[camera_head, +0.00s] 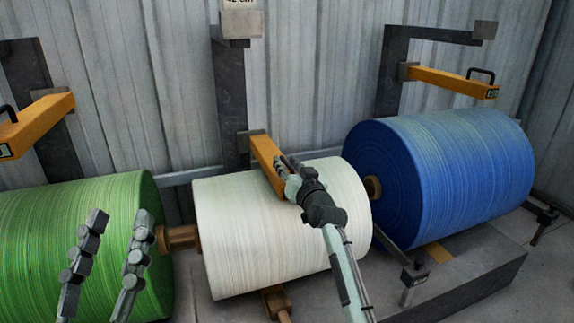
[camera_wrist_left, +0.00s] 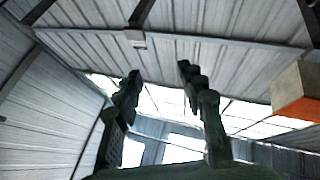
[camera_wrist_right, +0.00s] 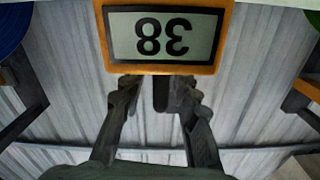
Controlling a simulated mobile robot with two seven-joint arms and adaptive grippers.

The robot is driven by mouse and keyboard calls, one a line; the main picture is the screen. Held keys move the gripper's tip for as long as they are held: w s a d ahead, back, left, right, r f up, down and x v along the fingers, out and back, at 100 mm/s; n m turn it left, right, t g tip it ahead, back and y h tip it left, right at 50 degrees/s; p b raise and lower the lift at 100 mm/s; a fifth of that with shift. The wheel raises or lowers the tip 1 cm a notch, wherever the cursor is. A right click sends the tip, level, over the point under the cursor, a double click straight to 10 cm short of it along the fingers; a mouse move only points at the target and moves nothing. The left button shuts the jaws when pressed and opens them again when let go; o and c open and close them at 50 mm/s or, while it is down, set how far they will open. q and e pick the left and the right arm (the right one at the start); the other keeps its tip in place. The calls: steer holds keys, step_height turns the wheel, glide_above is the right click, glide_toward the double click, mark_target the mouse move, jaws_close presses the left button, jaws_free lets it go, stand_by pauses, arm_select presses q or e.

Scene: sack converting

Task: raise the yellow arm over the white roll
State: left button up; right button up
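The yellow arm (camera_head: 265,160) reaches from its dark wall post out over the top of the white roll (camera_head: 270,240). Whether it touches the roll cannot be told. My right gripper (camera_head: 287,168) is at the arm's outer end and hides part of it. In the right wrist view the arm's end plate (camera_wrist_right: 220,62) shows 38 upside down, with the right gripper (camera_wrist_right: 158,85) just beside it. Its fingers are apart, with a dark piece, perhaps a handle, between the tips. My left gripper (camera_head: 118,225) is open and empty in front of the green roll; it also shows in the left wrist view (camera_wrist_left: 160,80).
The green roll (camera_head: 45,235) is at left and the blue roll (camera_head: 460,170) at right. Yellow arms with black handles stand out above the green roll (camera_head: 40,120) and above the blue roll (camera_head: 450,83). A grey plinth (camera_head: 470,275) is at lower right.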

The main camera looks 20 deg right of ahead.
jaws_close()
steer(key=shift+r, duration=0.1)
